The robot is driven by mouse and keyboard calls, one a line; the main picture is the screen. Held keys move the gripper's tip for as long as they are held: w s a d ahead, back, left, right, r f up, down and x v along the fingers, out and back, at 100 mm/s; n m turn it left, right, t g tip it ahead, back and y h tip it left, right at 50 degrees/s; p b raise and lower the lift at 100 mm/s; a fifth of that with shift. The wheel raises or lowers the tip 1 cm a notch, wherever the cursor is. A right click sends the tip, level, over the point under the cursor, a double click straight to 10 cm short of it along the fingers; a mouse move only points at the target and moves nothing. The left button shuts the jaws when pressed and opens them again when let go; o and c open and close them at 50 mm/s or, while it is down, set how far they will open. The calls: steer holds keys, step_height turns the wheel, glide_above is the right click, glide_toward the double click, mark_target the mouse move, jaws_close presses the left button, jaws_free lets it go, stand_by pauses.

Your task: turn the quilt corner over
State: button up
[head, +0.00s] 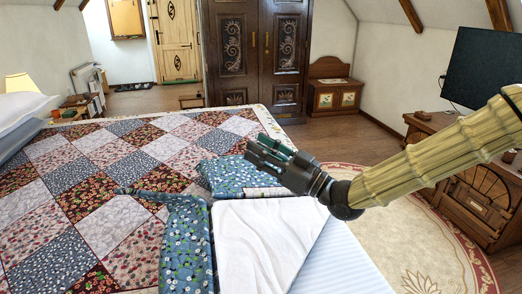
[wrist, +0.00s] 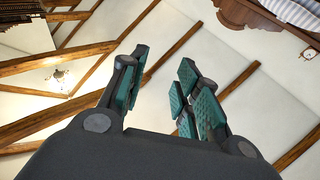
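The patchwork quilt (head: 130,175) covers most of the bed, with red, blue and pale pink diamonds. Its blue floral underside (head: 187,245) shows along folded parts near the bed's near right side, and another folded blue floral part (head: 225,176) lies further back. A white sheet (head: 262,240) and the pale blue striped mattress (head: 345,262) are bare there. My gripper (head: 262,152) appears in front of the quilt's right edge; its height above it is unclear. In the wrist view my gripper (wrist: 160,85) has its fingers apart with nothing between them.
A dark carved armoire (head: 258,55) stands beyond the bed. A round rug (head: 425,225) lies on the floor to the right, near a wooden cabinet (head: 480,190) below a screen (head: 482,68). The wrist view faces ceiling beams (wrist: 80,63).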

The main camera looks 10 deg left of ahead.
steer(key=shift+d, duration=0.1)
steer(key=v, duration=1.2)
